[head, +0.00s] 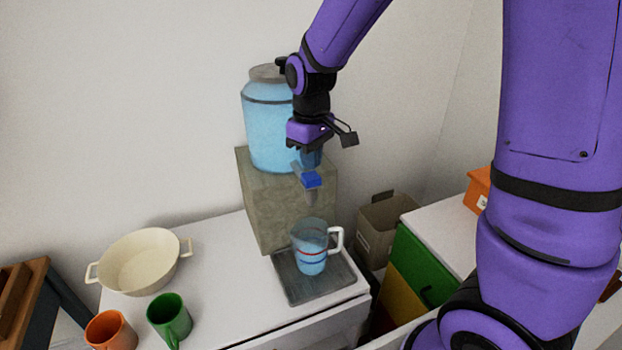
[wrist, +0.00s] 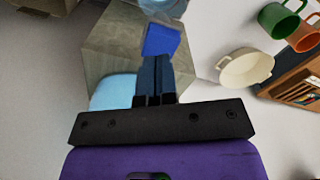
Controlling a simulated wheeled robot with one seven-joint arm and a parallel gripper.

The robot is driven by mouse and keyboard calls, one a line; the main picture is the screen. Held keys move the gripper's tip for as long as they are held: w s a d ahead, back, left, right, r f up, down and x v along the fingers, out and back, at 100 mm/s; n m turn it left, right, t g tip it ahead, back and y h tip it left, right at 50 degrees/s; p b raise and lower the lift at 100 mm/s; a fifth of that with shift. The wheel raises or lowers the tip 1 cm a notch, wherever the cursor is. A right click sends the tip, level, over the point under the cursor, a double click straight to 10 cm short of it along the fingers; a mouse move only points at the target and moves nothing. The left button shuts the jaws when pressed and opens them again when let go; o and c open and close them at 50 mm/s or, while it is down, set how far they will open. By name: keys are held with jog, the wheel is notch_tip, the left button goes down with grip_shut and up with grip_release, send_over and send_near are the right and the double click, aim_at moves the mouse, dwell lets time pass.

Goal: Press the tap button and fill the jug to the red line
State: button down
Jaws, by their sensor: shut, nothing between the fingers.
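A clear jug (head: 311,262) with a white handle stands upright on a dark tray (head: 318,288), below the tap. It holds light blue water, whose surface appears slightly below the red line. The blue tap button (head: 311,180) is on the front of the water dispenser (head: 266,125), above the jug. It also shows in the wrist view (wrist: 161,40). My gripper (head: 309,162) is shut and empty, right above the button. In the wrist view, its fingertips (wrist: 155,60) reach the button's near edge; I cannot tell if they touch.
The dispenser stands on a stone block (head: 285,205). A cream pot (head: 140,262), an orange mug (head: 108,330) and a green mug (head: 169,318) are at the left of the white counter (head: 225,255). A cardboard box (head: 378,228) and green drawer (head: 424,262) are to the right.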

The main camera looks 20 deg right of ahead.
aim_at(311, 176)
jog(key=shift+s+f, duration=0.1)
jog(key=shift+f, duration=1.45)
dwell(6.5)
